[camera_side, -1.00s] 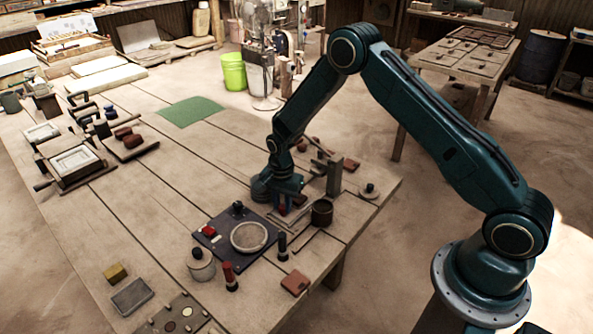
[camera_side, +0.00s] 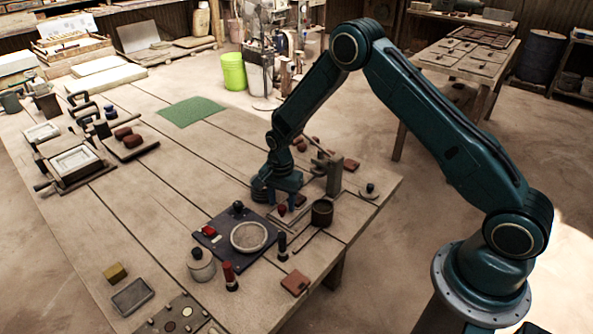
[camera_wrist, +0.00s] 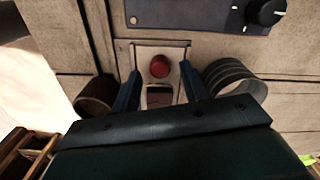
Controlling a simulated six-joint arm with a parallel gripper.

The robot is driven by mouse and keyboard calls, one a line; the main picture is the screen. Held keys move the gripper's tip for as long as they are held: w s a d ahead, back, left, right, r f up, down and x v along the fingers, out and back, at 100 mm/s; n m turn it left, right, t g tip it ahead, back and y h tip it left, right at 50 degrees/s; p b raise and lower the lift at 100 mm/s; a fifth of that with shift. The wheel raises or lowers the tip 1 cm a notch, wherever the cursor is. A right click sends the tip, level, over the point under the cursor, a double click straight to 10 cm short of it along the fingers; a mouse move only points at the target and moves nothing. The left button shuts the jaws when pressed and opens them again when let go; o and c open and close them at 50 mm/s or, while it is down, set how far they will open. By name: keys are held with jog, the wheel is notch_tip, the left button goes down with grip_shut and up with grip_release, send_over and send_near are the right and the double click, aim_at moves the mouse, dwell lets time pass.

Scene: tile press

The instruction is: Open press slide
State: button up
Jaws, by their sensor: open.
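The press slide shows in the wrist view as a pale framed plate (camera_wrist: 174,53) with a round red knob (camera_wrist: 160,67) on it. A small brown block (camera_wrist: 159,97) lies just below the knob in that view. My gripper (camera_wrist: 163,88) is open, with one blue finger on each side of the knob and block, apart from the knob. In the side view my gripper (camera_side: 286,199) is low over the press base. The red knob (camera_side: 282,210) shows beside its fingers. The press post (camera_side: 334,177) stands upright just to the right. Finger contact cannot be judged.
A dark panel (camera_side: 216,239) with a round pale disc (camera_side: 249,237) and a black knob (camera_side: 238,206) lies in front-left. A lidded jar (camera_side: 201,264) and red-topped tool (camera_side: 229,276) stand nearer.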

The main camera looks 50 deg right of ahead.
notch_tip(320, 180, up, 13)
dwell(0.6)
jog(key=s+a+r+n+t, duration=0.1)
jog(key=s+r+n, duration=0.3)
jog(key=s+r, duration=0.4)
jog(key=s+r+n+t, duration=0.25)
jog(key=s+r, duration=0.25)
jog(key=r, duration=0.5)
jog(key=s+r+n+t, duration=0.1)
jog(key=s+n, duration=0.3)
jog(key=s, duration=0.5)
jog(key=s+a+r+n+t, duration=0.1)
jog(key=s+n, duration=0.3)
jog(key=s, duration=0.6)
jog(key=shift+r, duration=0.9)
